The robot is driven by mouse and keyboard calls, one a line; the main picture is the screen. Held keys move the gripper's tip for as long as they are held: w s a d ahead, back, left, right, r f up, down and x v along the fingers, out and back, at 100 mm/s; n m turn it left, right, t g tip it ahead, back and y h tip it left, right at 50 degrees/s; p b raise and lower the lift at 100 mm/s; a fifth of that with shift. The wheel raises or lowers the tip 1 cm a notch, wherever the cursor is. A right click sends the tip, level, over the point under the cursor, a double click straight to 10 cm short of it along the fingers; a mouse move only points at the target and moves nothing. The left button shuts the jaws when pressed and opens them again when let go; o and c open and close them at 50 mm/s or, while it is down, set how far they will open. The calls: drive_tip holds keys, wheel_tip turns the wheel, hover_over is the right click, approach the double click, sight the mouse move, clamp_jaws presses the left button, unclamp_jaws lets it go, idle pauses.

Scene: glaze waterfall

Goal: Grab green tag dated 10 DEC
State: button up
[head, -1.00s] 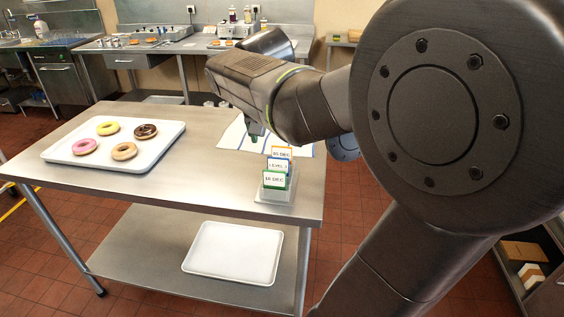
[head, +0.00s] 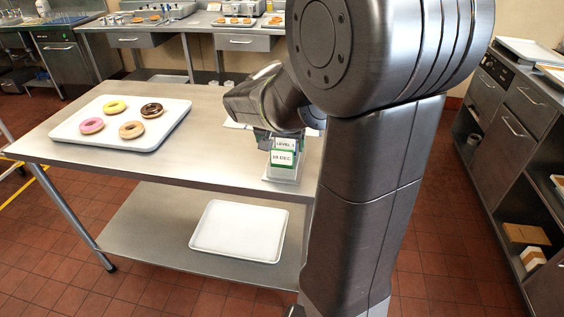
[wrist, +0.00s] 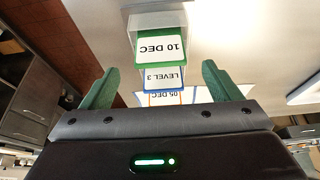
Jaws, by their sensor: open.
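The green tag reading 10 DEC (head: 284,159) stands in a small white holder (head: 281,174) near the right end of the steel table. In the wrist view the green tag (wrist: 161,48) appears upside down, with a blue tag reading LEVEL 3 (wrist: 164,78) and an orange tag reading 05 DEC (wrist: 165,97) beside it. My gripper (wrist: 156,82) is open, its green fingers to either side of the row of tags, with nothing held. In the head view my arm hides much of the gripper and the orange tag.
A white tray (head: 75,133) with several donuts lies on the left of the steel table (head: 210,150). Another white tray (head: 240,230) lies on the lower shelf. Dark cabinets (head: 510,120) stand at the right. The tabletop's middle is clear.

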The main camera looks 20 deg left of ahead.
drive_tip(key=shift+x, duration=0.9)
drive_tip(key=shift+c, duration=0.2)
drive_tip(key=shift+r, duration=0.1)
drive_tip(key=c, duration=1.3)
